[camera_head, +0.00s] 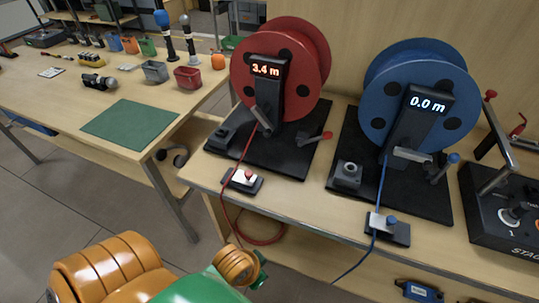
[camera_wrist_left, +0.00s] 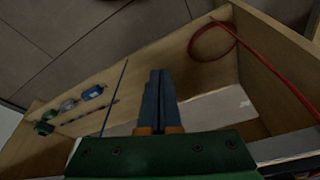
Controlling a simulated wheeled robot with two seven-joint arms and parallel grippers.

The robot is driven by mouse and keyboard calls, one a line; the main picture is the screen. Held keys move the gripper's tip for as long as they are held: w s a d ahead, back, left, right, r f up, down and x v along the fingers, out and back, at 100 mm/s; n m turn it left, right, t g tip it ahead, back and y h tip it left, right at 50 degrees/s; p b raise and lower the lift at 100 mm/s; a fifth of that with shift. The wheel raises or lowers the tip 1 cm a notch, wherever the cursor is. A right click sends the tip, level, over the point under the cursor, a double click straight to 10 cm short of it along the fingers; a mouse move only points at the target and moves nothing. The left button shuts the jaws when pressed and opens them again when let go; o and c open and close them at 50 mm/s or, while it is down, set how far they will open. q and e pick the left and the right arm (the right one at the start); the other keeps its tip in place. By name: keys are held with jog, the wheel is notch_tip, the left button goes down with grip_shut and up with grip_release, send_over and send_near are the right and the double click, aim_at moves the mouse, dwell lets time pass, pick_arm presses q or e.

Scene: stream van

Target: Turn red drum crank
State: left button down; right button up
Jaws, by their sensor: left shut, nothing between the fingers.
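The red drum (camera_head: 290,70) stands upright on a black base on the bench, its display reading 3.4 m. A red cable (camera_head: 246,150) runs from the drum down over the bench edge and loops below; the loop also shows in the left wrist view (camera_wrist_left: 222,28). My left gripper (camera_wrist_left: 159,75) is shut and empty, pointing at the lower shelf area, away from the crank. In the head view only parts of my arm show, below the bench. My right gripper is out of view.
A blue drum (camera_head: 415,90) reading 0.0 m stands to the right, its blue cable (camera_head: 380,190) hanging over the edge. A black control box (camera_head: 505,215) is at far right. A left table holds a green mat (camera_head: 130,124).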

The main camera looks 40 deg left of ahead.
aim_at(271, 125)
pick_arm(q)
jog(key=w+a+r+t+y, duration=0.1)
jog(key=w+a+r+t, duration=0.1)
jog(key=w+r, duration=0.2)
jog(key=w+a+r+m+t+y, duration=0.1)
jog(key=w+a+r+t+y, duration=0.1)
jog(key=w+a+r, duration=0.1)
jog(key=w+a+r+t+y, duration=0.1)
jog(key=w+a+r+t, duration=0.1)
jog(key=w+r, duration=0.3)
jog(key=shift+w+a+r+m+t+y+p, duration=0.1)
jog(key=shift+w+r+m+t+y+p, duration=0.1)
jog(key=shift+r, duration=0.35)
jog(key=shift+w+a+r+m+t+y+p, duration=0.1)
jog(key=shift+w+r+t+y, duration=0.1)
jog(key=shift+r, duration=0.35)
jog(key=w+a+r+m+t+y, duration=0.1)
jog(key=w+r+m+t+y, duration=0.1)
jog(key=w+r+t, duration=0.55)
jog(key=w+a+f+g, duration=0.2)
jog(key=w+a, duration=0.4)
jog(key=a, duration=0.1)
jog(key=shift+w+a+m+g+p, duration=0.25)
jog(key=shift+w+m+g+p, duration=0.05)
jog(key=shift+w+g+p, duration=0.1)
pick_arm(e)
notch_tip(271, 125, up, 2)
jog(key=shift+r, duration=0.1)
